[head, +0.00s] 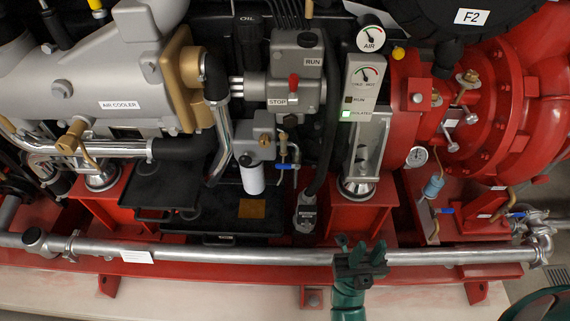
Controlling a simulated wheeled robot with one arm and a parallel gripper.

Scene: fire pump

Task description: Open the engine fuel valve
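No label in view reads fuel valve. A small valve with a blue lever (284,166) sits on a thin pipe right of a white filter canister (252,178), below the engine's STOP/RUN unit (297,80). Its lever lies roughly sideways in the picture; whether it is open or shut I cannot tell. Another blue lever (444,210) shows on the red base at right, and one more (517,214) farther right. My gripper (360,246), dark green, is at the bottom centre, in front of the silver pipe. Its two fingers look apart, with nothing seen between them. It is well away from the levers.
A long silver pipe (220,251) runs across the front. Black trays (235,213) lie under the filter. A gauge panel (362,95) with a green light stands right of centre. A large red pump casing (500,110) fills the right. Pale floor (200,298) lies in front.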

